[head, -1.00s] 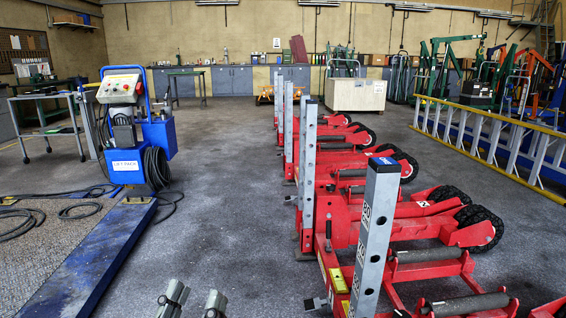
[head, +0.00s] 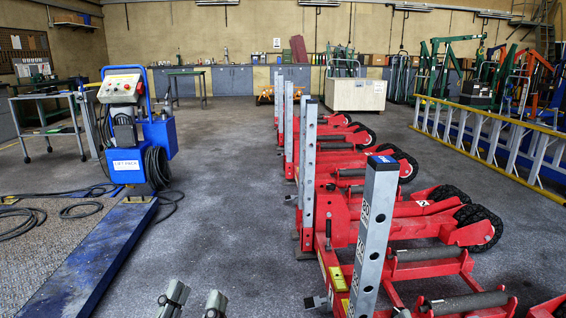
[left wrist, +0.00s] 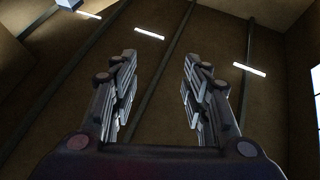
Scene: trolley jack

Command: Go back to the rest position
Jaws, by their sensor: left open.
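My left gripper (head: 194,304) shows at the bottom edge of the head view, with only its two fingertips in the picture. The fingertips are apart with nothing between them, above the grey floor. In the left wrist view the left gripper (left wrist: 158,85) points up toward the ceiling, its two fingers spread and empty. My right gripper is in neither view. The red trolley jacks (head: 430,222) stand in a row to the right of the left gripper, with grey upright posts. The gripper is apart from them.
A blue lift pack (head: 125,168) with a control box stands at the left on a blue beam (head: 88,262), with cables on the floor. A wooden crate (head: 355,95) stands at the back. The floor (head: 225,190) between is clear.

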